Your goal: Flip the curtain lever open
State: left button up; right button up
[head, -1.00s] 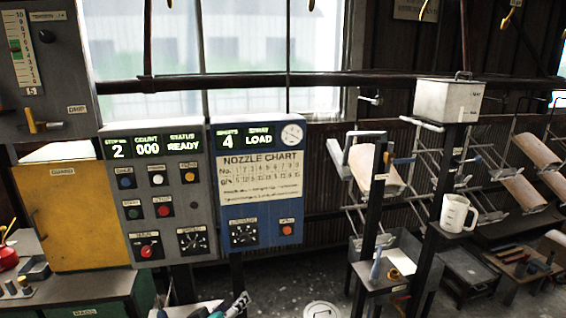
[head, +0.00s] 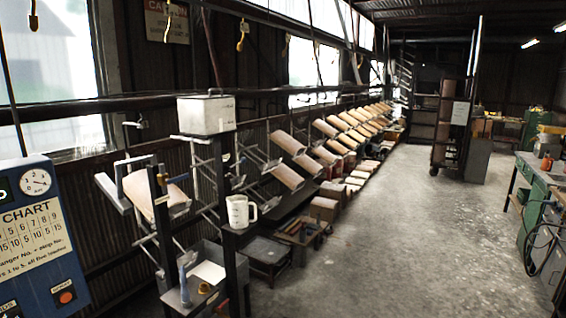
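No lever marked as the curtain lever can be read in the head view. A dark post (head: 160,215) stands at the left with a small dark lever-like handle (head: 176,178) near its top. Whether either part is the curtain lever I cannot tell. Neither of my grippers is in view.
A blue panel with a nozzle chart (head: 36,235) is cut off at the left edge. A white jug (head: 238,211) sits by the second post. Hangers with tan curved pieces (head: 290,143) run along the wall. The concrete floor (head: 400,240) is clear; a green bench (head: 535,200) stands right.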

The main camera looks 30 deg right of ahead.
aim_at(228, 167)
jog(key=z, duration=0.8)
jog(key=i+j, duration=0.1)
jog(key=i, duration=0.6)
jog(key=i+j, duration=0.1)
jog(key=i, duration=0.6)
jog(key=i+j, duration=0.1)
jog(key=i, duration=0.6)
jog(key=l+z, duration=0.05)
